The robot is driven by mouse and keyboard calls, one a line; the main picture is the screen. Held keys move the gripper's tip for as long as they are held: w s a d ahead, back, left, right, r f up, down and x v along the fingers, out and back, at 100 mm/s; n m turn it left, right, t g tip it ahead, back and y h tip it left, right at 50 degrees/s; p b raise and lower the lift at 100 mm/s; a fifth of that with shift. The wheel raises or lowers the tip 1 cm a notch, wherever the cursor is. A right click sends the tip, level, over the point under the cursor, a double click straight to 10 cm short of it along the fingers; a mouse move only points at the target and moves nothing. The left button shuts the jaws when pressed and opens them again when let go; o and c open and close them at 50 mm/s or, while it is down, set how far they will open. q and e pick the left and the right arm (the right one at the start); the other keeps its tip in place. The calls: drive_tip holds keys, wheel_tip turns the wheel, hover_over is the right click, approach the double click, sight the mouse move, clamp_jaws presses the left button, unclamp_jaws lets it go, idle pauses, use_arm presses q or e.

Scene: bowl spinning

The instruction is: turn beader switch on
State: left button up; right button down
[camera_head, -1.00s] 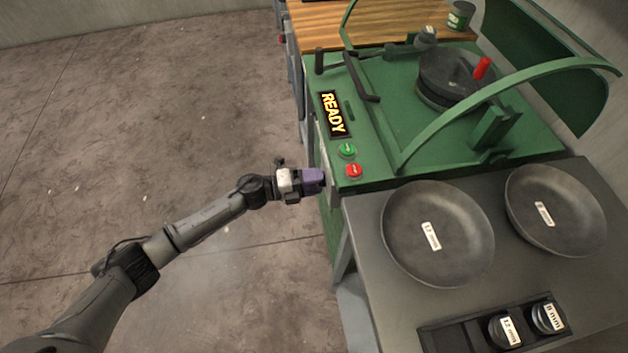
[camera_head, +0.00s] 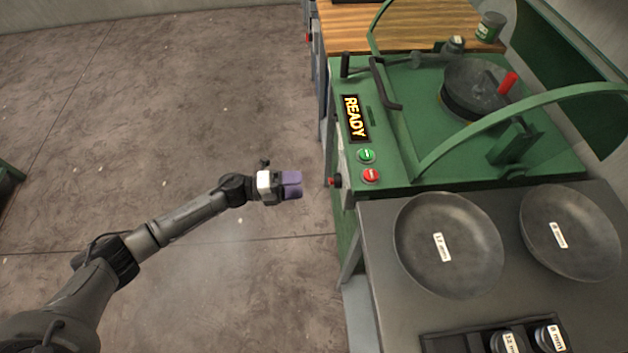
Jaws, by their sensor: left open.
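The green beader machine (camera_head: 400,150) stands right of centre, with a lit display (camera_head: 355,119) reading READY. On its top near the left edge are a green button (camera_head: 366,156) and a red button (camera_head: 371,175). A small switch with a red tip (camera_head: 334,181) sticks out of the machine's left side, below the buttons. My left gripper (camera_head: 292,185), with purple fingers, is open and hangs left of that switch, with a clear gap between them. Nothing shows in its fingers. My right gripper is not in view.
A grey table (camera_head: 378,262) at the front right holds two dark bowls (camera_head: 447,270) (camera_head: 569,258) and a black tray (camera_head: 440,343) of labelled round parts. A wooden bench (camera_head: 400,35) stands behind the machine. The concrete floor left of the machine is open.

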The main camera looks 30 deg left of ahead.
use_arm(q)
drive_tip(key=v, duration=0.4)
drive_tip(key=shift+s+r, duration=0.1)
idle(0.7)
